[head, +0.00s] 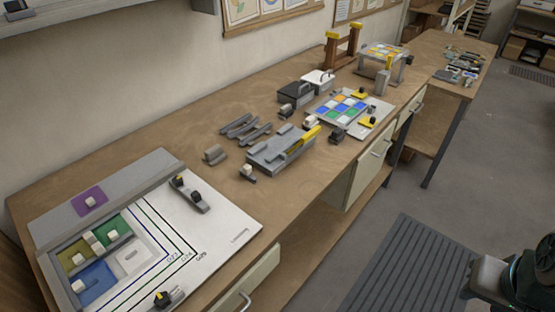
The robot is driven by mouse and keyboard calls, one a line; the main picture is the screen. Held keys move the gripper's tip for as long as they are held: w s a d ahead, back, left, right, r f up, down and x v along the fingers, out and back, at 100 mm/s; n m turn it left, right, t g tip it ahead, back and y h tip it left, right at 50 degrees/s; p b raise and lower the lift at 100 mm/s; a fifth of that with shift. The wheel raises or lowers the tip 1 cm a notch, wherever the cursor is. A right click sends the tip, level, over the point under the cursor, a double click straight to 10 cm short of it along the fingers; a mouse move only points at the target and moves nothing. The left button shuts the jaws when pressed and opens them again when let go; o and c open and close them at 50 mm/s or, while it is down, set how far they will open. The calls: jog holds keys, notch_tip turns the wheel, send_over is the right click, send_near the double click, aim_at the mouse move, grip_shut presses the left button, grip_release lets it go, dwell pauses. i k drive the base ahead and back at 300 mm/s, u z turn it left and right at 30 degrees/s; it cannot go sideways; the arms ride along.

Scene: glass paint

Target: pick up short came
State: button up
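Several grey strips that look like cames (246,128) lie side by side on the wooden workbench, left of the centre of the head view. A shorter, stubbier grey piece (215,154) lies apart from them, nearer the left. It looks like the short came, but I cannot tell for certain at this size. Nothing holds it or covers it. Part of my arm shows at the lower right edge, over the floor and away from the bench. My gripper's fingers are not in view.
A grey fixture with a yellow bar (282,148) stands right of the strips. A small white-topped block (248,172) sits in front. The white layout board (225,222) with coloured glass fills the bench's left end. A coloured panel (343,109) lies farther right.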

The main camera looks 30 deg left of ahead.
aim_at(246, 172)
jog(key=i, duration=1.25)
jog(key=u, duration=2.8)
jog(key=i, duration=0.5)
jog(key=z, duration=0.05)
